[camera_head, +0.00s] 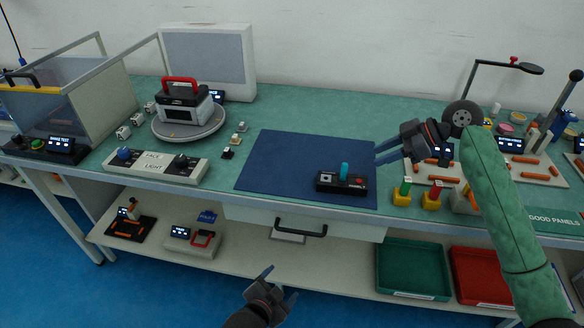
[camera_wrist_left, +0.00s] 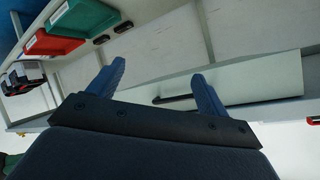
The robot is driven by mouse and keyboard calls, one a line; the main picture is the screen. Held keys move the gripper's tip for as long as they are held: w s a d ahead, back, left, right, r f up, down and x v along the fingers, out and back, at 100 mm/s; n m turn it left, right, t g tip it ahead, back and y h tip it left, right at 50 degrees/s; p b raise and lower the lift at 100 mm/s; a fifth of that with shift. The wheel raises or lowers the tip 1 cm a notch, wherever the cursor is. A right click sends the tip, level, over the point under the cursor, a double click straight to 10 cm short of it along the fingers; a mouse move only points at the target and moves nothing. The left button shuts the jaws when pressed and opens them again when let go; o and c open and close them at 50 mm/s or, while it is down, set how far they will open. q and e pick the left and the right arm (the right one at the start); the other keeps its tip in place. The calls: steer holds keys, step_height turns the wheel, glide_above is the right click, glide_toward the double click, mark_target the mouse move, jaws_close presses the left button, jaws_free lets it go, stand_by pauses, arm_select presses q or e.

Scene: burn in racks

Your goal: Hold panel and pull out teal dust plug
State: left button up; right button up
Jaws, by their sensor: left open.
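A small black panel (camera_head: 328,187) lies near the front right edge of the blue mat. It has a red dot and a light square on its face. The teal dust plug (camera_head: 344,169) stands upright in the middle of the panel. My right gripper (camera_head: 376,156) is above and right of the panel, its fingers apart and empty, pointing left. It is not touching the plug. My left gripper (camera_head: 284,285) is low in front of the bench, below the drawer. It is open and empty, and its fingers also show in the left wrist view (camera_wrist_left: 160,82).
The blue mat (camera_head: 285,160) is otherwise bare. Yellow blocks with green and red tops (camera_head: 402,198) stand right of it. The drawer (camera_head: 260,215) and bench edge lie above my left gripper. Green (camera_head: 410,293) and red (camera_head: 470,298) bins sit on the shelf below.

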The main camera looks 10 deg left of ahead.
arm_select(q)
steer(key=w+d+r+m+g+h, duration=0.1)
steer(key=w+d+r+m+h, duration=0.1)
steer(key=r+m+h, duration=0.95)
steer(key=w+d+r+m+g+h, duration=0.1)
steer(key=w+d+r+m+h, duration=0.4)
steer(key=m, duration=1.2)
steer(key=m+g+y, duration=0.5)
steer(key=m+g, duration=0.4)
steer(key=m, duration=0.6)
glide_toward(315, 184)
steer(key=d+r, duration=0.1)
steer(key=s+d+r, duration=0.1)
steer(key=d+r, duration=0.1)
steer(key=shift+w+a+f+m+g+y, duration=0.2)
steer(key=shift+w+f+m+g+y, duration=0.1)
steer(key=shift+w+m+y, duration=0.3)
steer(key=shift+x, duration=3.85)
steer(key=shift+c, duration=0.2)
steer(key=c, duration=1.2)
steer(key=shift+o, duration=0.2)
